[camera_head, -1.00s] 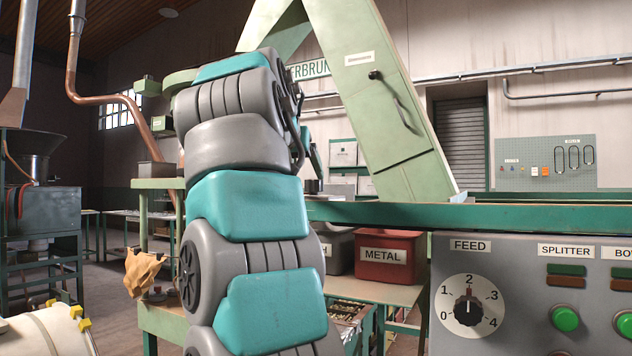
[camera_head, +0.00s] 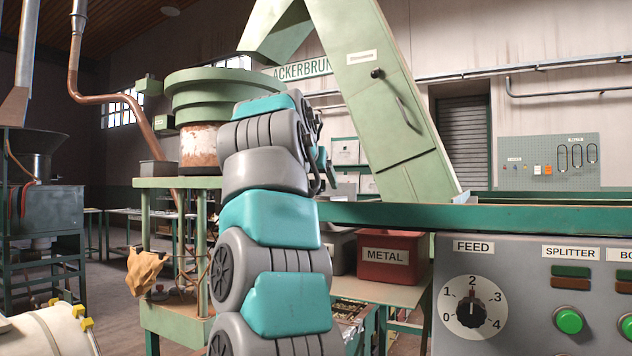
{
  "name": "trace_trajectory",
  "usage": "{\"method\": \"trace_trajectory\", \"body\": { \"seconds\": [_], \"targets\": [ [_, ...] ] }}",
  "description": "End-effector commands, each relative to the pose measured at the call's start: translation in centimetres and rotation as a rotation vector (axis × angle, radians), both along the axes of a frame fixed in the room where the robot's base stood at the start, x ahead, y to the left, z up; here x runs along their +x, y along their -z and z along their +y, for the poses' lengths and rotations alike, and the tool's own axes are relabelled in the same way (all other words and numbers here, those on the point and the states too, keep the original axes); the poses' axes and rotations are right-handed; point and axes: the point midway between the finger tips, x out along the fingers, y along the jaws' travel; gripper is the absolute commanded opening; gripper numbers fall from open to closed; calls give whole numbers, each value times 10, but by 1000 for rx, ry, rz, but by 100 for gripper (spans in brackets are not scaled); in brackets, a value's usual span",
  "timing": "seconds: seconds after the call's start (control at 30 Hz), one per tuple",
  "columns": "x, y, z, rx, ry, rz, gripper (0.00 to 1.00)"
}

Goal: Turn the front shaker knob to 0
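The only knob in clear view is a black one (camera_head: 470,312) on a round white dial marked 0 to 4, under a FEED label (camera_head: 473,246) on the grey control panel (camera_head: 530,290). Its pointer is up, near 2. No knob labelled shaker shows in this view. My teal and grey arm fills the centre and stands left of the panel. My gripper is not clearly seen; the arm's far end is hidden behind its own links.
Green buttons (camera_head: 569,321) sit right of the dial under SPLITTER. A red METAL bin (camera_head: 390,259) stands on a bench left of the panel. A green belt frame (camera_head: 520,217) runs above the panel. A round green hopper (camera_head: 205,90) stands behind my arm at left.

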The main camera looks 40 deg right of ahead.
Motion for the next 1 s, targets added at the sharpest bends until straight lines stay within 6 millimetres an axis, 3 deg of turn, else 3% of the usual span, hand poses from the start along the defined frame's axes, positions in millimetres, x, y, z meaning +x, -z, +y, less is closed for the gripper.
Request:
{"method": "trace_trajectory", "body": {
  "seconds": [0.1,0.8,1.0],
  "targets": [
    [0,0,0,0,0,0,77],
    [-1,-1,0,0,0,-1,0],
    [-1,-1,0,0,-3,-2,0]
  ]
}}
